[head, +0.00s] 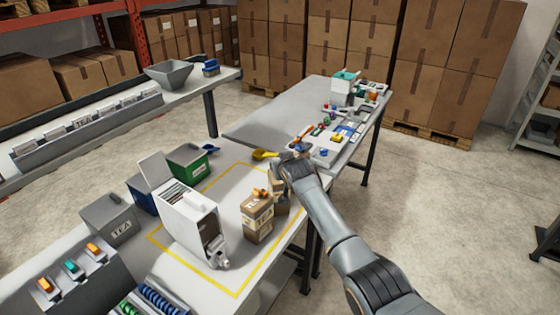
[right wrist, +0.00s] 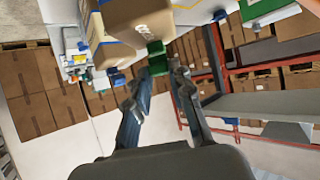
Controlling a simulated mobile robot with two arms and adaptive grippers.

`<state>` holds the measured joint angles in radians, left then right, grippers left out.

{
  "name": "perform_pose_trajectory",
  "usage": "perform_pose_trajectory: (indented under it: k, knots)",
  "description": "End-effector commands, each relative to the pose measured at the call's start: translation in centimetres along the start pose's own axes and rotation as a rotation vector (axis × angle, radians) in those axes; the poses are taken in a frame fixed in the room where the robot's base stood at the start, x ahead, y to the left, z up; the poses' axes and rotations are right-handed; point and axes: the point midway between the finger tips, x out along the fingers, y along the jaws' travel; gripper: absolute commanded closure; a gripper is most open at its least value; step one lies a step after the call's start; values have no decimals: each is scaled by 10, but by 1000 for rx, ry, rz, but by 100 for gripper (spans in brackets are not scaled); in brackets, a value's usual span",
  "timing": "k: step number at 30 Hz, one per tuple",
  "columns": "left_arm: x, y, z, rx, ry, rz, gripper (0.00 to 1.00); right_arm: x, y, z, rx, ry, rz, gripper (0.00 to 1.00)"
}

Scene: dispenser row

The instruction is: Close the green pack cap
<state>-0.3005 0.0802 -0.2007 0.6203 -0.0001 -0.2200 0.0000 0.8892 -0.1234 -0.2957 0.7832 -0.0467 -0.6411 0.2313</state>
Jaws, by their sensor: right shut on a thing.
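In the right wrist view a green cap (right wrist: 157,62) sits at the end of a tan pack (right wrist: 140,18) and lies between the fingertips of my right gripper (right wrist: 159,72). The gripper is shut on this cap. In the head view my right gripper (head: 284,162) is above a tan pack (head: 281,203), and the gripper and wrist hide its top and the green cap. A tan pack with an orange cap (head: 262,192) stands just to its left. I cannot tell how far the green cap is turned or pressed. My left gripper is out of view.
A white dispenser (head: 188,222) stands left of the packs inside a yellow outline on the table. A green bin (head: 188,160) and a grey tea box (head: 108,218) stand further left. A yellow scoop (head: 263,154) lies behind the packs. A second table (head: 255,125) holds small items.

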Motion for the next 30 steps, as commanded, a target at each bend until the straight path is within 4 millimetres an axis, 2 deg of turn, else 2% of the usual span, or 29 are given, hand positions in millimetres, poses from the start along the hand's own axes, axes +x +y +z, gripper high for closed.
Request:
perform_pose_trajectory:
  k: [9,22,23,25,26,30]
  knots:
    - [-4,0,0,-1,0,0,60,2,0,-3,1,-85,-1,100]
    - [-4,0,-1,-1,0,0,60,2,0,-3,1,-92,0,100]
    - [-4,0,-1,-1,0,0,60,2,0,-3,1,-92,0,72]
    - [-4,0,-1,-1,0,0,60,2,0,-3,1,-91,0,58]
    - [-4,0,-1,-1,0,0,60,2,0,-3,1,-91,0,55]
    - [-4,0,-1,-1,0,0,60,2,0,-3,1,-91,0,55]
